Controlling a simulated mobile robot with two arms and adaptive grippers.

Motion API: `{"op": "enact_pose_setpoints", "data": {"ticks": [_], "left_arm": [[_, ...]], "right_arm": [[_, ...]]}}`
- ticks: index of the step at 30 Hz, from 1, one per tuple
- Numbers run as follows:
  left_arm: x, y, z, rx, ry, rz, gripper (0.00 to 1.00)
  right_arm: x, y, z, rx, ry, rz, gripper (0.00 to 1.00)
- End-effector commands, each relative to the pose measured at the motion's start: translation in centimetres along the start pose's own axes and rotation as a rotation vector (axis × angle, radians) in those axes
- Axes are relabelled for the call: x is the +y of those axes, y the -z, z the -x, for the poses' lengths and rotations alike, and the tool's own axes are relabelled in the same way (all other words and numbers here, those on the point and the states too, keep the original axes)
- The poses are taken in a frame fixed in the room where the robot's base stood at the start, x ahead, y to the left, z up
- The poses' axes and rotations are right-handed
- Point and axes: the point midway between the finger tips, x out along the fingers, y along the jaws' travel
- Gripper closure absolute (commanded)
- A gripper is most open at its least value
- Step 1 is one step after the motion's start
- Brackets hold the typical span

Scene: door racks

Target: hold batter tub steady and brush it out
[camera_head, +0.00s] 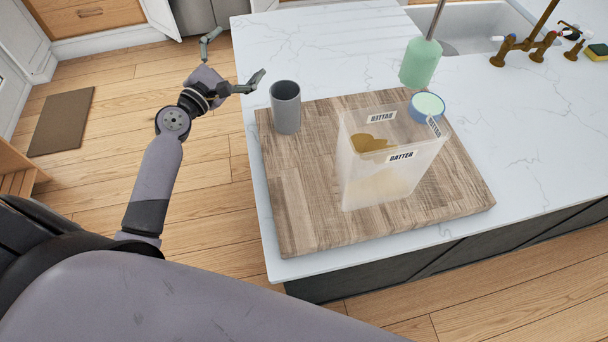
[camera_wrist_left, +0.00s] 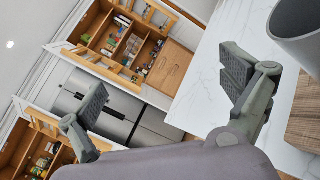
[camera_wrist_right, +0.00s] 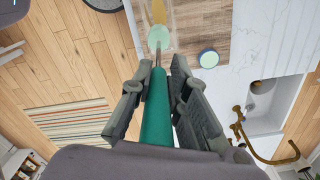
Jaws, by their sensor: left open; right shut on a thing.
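The translucent batter tub (camera_head: 365,185), labelled BATTER, stands upright on a wooden board (camera_head: 300,215). Brown-yellow residue (camera_head: 371,143) shows inside it. My left gripper (camera_head: 236,57) is open and empty, left of the tub beyond the board's edge; its spread fingers also show in the left wrist view (camera_wrist_left: 165,84). My right gripper (camera_wrist_right: 158,95) is shut on the teal handle (camera_wrist_right: 158,112) of a brush. The brush's pale green head (camera_head: 419,63) hangs from a metal rod, above and behind the tub. The right gripper is outside the head view.
A grey cup (camera_head: 286,108) stands at the board's back left, near my left gripper. A small blue-rimmed round container (camera_head: 428,106) sits behind the tub. A sink (camera_head: 470,28), brass tap (camera_head: 520,43) and sponge (camera_head: 598,51) lie at the back right. The marble counter's left part is clear.

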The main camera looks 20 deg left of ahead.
Motion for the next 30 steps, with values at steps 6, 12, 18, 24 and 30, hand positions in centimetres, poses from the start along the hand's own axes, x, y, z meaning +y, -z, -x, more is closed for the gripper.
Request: {"op": "enact_pose_setpoints", "data": {"ticks": [6,12,18,24,30], "left_arm": [[-8.2,-8.1,4.7,-0.176,0.319,0.31,0.03],[-16.3,-12.2,11.1,-0.227,0.593,0.56,0.03],[-21.0,-14.6,16.0,-0.241,0.753,0.732,0.03],[-22.5,-15.8,17.6,-0.251,0.807,0.792,0.03],[-23.8,-17.1,15.9,-0.254,0.808,0.795,0.03]], "right_arm": [[0.0,0.0,0.0,0.0,0.0,0.0,1.0],[0.0,0.0,0.0,0.0,0.0,0.0,1.0],[0.0,0.0,0.0,0.0,0.0,0.0,1.0],[0.0,0.0,0.0,0.0,0.0,0.0,1.0],[0.0,0.0,0.0,0.0,0.0,0.0,1.0]]}}
